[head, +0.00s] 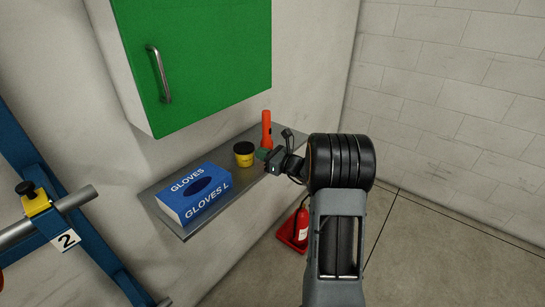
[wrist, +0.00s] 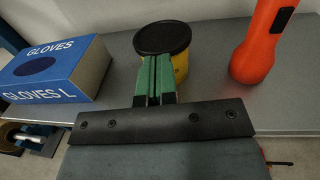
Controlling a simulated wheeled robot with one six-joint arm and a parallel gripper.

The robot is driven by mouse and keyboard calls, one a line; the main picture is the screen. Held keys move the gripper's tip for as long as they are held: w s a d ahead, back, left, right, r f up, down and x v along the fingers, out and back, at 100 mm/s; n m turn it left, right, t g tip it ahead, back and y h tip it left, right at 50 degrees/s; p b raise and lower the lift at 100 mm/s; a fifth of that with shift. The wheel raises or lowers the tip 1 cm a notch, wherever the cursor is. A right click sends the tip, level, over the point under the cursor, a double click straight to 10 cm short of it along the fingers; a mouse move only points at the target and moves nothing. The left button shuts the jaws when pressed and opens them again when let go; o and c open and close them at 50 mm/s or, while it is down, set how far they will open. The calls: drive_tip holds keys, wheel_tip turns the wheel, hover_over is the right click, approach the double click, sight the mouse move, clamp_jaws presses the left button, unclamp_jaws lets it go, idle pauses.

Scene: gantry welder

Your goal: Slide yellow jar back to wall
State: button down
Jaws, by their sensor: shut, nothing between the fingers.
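The yellow jar (head: 244,154) with a black lid stands upright on the grey shelf (head: 168,190), between the glove box and the orange flashlight. In the wrist view the jar (wrist: 181,65) is straight ahead of my gripper (wrist: 155,62), and the green fingers hide part of its front. My gripper (head: 263,154) is shut and empty, with its fingertips close at the jar's front side. I cannot tell whether they touch it. The wall (head: 215,130) rises behind the shelf.
A blue and white glove box (head: 194,195) lies left of the jar. The orange flashlight (head: 266,130) stands to its right. A green cabinet (head: 200,60) hangs above the shelf. A red fire extinguisher (head: 300,225) is on the floor below.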

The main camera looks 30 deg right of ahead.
drive_tip(key=shift+x, duration=0.75)
